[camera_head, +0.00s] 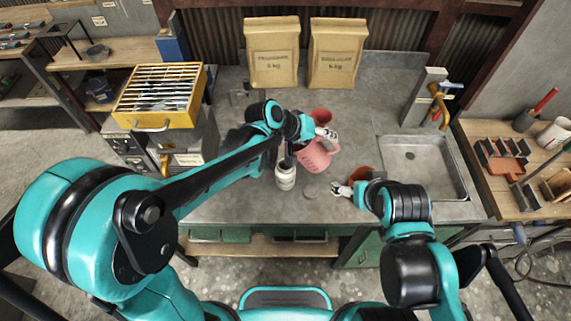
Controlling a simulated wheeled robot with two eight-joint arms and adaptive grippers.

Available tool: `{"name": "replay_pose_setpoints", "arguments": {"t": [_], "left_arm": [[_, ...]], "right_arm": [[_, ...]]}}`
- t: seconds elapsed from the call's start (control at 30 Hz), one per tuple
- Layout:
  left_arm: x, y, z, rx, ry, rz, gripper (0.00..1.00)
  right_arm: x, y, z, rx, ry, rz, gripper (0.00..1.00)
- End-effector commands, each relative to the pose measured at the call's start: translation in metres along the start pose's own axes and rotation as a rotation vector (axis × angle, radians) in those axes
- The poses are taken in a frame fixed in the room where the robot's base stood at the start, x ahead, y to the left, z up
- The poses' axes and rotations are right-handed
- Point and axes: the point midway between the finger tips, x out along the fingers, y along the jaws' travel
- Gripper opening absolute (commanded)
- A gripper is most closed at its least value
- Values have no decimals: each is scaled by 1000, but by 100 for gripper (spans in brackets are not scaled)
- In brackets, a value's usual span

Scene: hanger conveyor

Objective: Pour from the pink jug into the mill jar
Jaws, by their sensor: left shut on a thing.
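The pink jug (314,158) is over the middle of the grey counter, with its handle on the right side. My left gripper (326,133) is shut on it near the top of the handle. The jug looks tilted, but the arm partly covers it and its contents are not visible. The mill jar (285,179), pale with a dark open top, stands upright on the counter just left of and in front of the jug. My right gripper (337,188) is low over the counter, right of the jar. Its fingers are too small to read.
A red object (321,114) is behind my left gripper. Two paper bags (272,55) stand at the back. A yellow rack (157,97) is left, a sink (418,165) right.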

Motion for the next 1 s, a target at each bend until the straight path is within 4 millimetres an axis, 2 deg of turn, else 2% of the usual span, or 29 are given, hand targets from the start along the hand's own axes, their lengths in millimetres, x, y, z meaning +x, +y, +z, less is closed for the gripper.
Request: {"name": "replay_pose_setpoints", "arguments": {"t": [1.0], "left_arm": [[-5,-6,-2,-60,15,136,0]], "right_arm": [[15,0,11,0,0,0,86]]}}
